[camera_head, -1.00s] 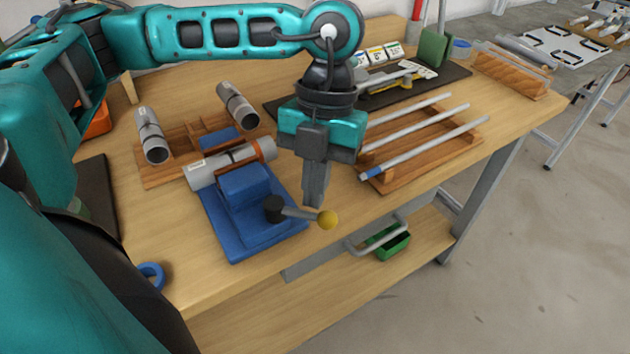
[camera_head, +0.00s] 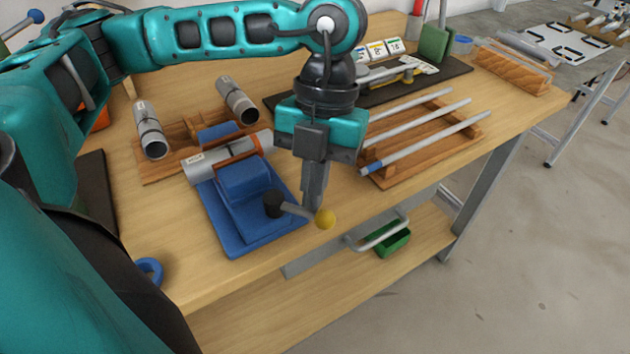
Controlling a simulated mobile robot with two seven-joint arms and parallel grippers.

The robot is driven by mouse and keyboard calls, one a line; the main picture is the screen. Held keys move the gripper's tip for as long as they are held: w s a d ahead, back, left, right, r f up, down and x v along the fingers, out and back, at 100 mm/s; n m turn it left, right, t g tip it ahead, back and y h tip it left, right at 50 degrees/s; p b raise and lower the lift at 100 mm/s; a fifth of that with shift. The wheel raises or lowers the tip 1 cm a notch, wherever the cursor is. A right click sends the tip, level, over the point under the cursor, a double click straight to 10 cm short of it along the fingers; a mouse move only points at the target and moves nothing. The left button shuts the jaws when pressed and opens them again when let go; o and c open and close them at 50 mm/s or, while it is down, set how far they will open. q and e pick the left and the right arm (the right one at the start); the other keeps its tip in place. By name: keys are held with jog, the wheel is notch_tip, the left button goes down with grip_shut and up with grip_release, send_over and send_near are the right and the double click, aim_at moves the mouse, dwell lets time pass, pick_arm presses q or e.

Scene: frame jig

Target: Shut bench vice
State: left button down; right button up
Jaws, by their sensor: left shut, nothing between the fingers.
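The blue bench vice (camera_head: 228,236) sits near the front edge of the wooden bench. Its lever (camera_head: 296,210) runs from a black hub to a yellow ball knob (camera_head: 325,219) at the right. A grey pipe (camera_head: 200,166) with an orange band lies at the vice's back side. My left gripper (camera_head: 313,205) points down, fingers shut and empty, with its tips right beside the lever near the yellow knob. I cannot tell whether they touch the lever. My right gripper is not in view.
A wooden rack (camera_head: 400,178) with several metal rods stands to the right of my left gripper. A blue ring (camera_head: 150,270) lies at the front left. A bench handle (camera_head: 380,238) juts out at the front.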

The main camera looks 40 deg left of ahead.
pick_arm(q)
jog(key=shift+s+d+f+b, duration=0.15)
jog(key=shift+s+d+b, duration=0.15)
jog(key=shift+s, duration=0.35)
jog(key=shift+s+f, duration=0.1)
jog(key=shift+s, duration=0.35)
dwell(1.7)
jog(key=shift+w, duration=0.1)
